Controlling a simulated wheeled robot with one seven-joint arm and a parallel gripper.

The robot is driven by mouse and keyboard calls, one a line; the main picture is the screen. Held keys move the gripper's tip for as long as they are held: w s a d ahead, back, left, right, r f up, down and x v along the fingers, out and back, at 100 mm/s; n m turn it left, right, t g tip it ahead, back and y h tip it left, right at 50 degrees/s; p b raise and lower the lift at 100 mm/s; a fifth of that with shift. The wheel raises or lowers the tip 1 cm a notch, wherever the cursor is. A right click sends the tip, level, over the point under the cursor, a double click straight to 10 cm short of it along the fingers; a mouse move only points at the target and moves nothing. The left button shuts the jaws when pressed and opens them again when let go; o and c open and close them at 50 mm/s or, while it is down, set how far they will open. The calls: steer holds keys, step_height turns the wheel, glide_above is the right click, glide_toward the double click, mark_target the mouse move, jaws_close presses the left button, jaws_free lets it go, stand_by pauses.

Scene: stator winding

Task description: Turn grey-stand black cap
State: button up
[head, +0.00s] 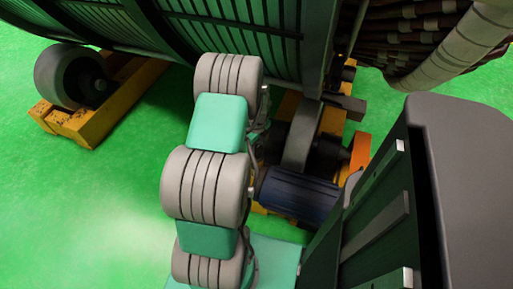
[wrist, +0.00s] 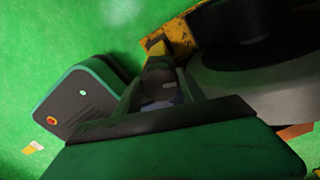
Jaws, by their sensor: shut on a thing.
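My gripper (wrist: 168,88) shows in the wrist view, its two dark fingers running forward and close together. It is shut on a small part at its tips, which I take to be the black cap. That part is mostly hidden by the fingers, so its turn angle cannot be told. In the head view my teal and white arm reaches up the middle, and its gripper is hidden behind it. I cannot clearly make out a grey stand in either view.
The big green ribbed stator drum (head: 250,35) fills the top. A yellow roller frame (head: 68,122) with a grey roller (head: 60,70) stands at left. A dark blue cylinder (head: 300,190) lies close right of my arm. Green floor at left is clear.

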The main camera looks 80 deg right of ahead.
mark_target(256, 148)
stand_by(0.3)
steer(key=o, duration=1.4)
steer(key=shift+c, duration=0.2)
step_height(256, 148, up, 8)
steer(key=shift+f+p, duration=0.1)
steer(key=shift+p, duration=0.65)
